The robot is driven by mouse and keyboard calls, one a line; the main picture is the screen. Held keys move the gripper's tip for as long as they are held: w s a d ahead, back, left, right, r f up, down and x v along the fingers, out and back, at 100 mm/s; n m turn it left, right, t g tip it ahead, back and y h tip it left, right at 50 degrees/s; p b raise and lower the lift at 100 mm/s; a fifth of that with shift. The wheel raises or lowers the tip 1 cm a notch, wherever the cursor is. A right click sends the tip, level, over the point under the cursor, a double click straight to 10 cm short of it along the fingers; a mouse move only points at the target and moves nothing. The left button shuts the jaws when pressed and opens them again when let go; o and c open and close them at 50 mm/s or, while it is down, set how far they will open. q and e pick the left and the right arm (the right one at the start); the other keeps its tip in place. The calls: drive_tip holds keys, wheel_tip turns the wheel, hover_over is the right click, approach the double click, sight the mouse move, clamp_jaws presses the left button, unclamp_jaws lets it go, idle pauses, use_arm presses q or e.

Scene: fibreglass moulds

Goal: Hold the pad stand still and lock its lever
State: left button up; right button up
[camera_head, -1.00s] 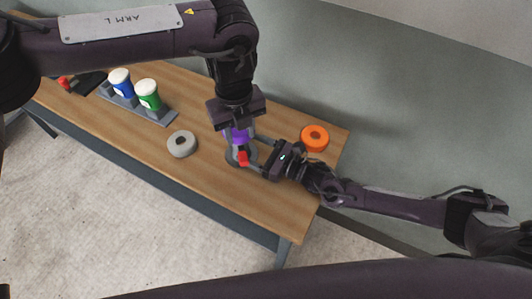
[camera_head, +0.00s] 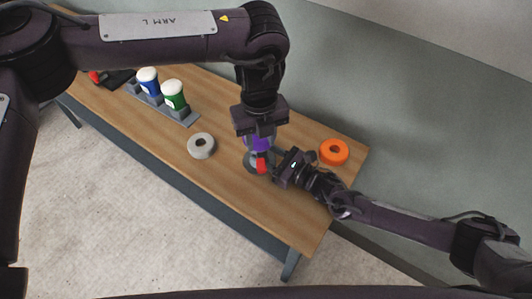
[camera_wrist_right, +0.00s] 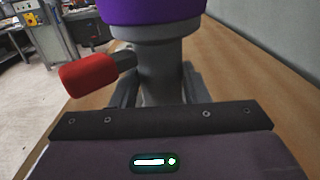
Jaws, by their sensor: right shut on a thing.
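The pad stand shows a grey round base (camera_head: 251,163), a grey column (camera_wrist_right: 160,70) and a purple pad (camera_head: 260,143) on top. Its red lever (camera_head: 262,165) also shows in the right wrist view (camera_wrist_right: 88,76), sticking out to the left, nearly level with its end slightly lower. My right gripper (camera_head: 273,161) is shut on the stand's column from the right, low beneath the pad. My left gripper (camera_head: 259,137) points down from above at the purple pad. Its fingers are mostly hidden, so I cannot tell whether it touches or grips the pad.
An orange ring (camera_head: 334,151) lies right of my right gripper, near the wall. A light grey ring (camera_head: 201,146) lies left of the stand. A grey rack (camera_head: 183,117) with a blue and a green white-topped container stands farther left. The wooden table's (camera_head: 225,170) front edge is clear.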

use_arm(q)
drive_tip(key=shift+s+d+f+n, duration=0.1)
drive_tip(key=shift+s+d+n, duration=0.05)
drive_tip(key=shift+n, duration=0.15)
drive_tip(key=c, duration=0.5)
drive_tip(key=shift+s+d+f+n+h, duration=0.1)
drive_tip(key=shift+s+d+n+h, duration=0.1)
drive_tip(key=shift+n+h, duration=0.35)
drive_tip(key=shift+c, duration=1.1)
drive_tip(key=n, duration=0.2)
drive_tip(key=n+h, duration=0.1)
drive_tip(key=n, duration=0.1)
drive_tip(key=shift+s+d+f, duration=0.1)
drive_tip(key=shift+s+d, duration=0.05)
drive_tip(key=shift+s, duration=0.15)
clamp_jaws()
drive_tip(key=n, duration=0.3)
drive_tip(key=a+n+h, duration=0.1)
drive_tip(key=n, duration=0.2)
drive_tip(key=w+a+n, duration=0.1)
drive_tip(key=n, duration=0.2)
drive_tip(key=shift+a+r+n+h, duration=0.1)
drive_tip(key=shift+r+n+h, duration=0.2)
drive_tip(key=shift+n+h, duration=0.05)
